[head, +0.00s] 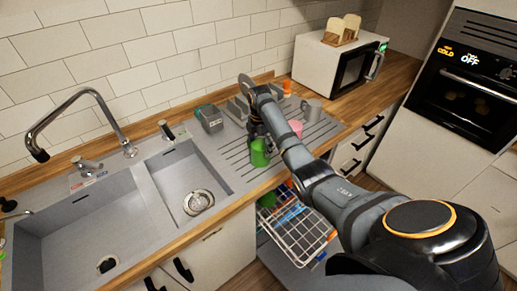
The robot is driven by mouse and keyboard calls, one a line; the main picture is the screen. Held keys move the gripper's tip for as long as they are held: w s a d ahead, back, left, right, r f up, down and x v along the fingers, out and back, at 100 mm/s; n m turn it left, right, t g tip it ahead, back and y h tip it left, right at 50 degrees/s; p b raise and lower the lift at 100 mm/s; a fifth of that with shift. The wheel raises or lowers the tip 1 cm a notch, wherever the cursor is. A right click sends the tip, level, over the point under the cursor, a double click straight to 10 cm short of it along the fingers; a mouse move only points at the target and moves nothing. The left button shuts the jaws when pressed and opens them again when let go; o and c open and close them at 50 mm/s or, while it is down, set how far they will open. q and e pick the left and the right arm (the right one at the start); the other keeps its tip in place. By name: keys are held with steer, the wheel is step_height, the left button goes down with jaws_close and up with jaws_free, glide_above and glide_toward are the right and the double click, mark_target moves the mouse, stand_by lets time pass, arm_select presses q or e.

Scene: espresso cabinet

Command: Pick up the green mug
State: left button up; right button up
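The green mug (260,154) stands on the ribbed drainboard to the right of the sink, near the counter's front edge. My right gripper (258,136) points down at the top of the mug, and its dark fingers overlap the mug's rim in the head view. Its fingertips are small and partly hidden, so I cannot tell whether they are open or shut on the mug. My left gripper is not in view.
A pink mug (296,127) and a grey mug (312,108) stand just right of my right arm. A grey-green box-like item (210,118) is behind left. An open dish rack (300,234) sticks out below the counter. A microwave (335,67) stands at the back right.

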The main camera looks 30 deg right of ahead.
steer(key=shift+s+f+p, duration=0.15)
steer(key=shift+f+p, duration=0.25)
steer(key=shift+f, duration=0.2)
step_height(320, 180, down, 2)
steer(key=shift+s+f, duration=0.1)
steer(key=shift+f, duration=0.25)
steer(key=shift+c, duration=0.2)
steer(key=c, duration=0.7)
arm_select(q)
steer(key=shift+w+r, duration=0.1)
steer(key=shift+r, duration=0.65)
arm_select(e)
steer(key=shift+r, duration=0.1)
steer(key=c, duration=0.4)
steer(key=shift+c, duration=0.2)
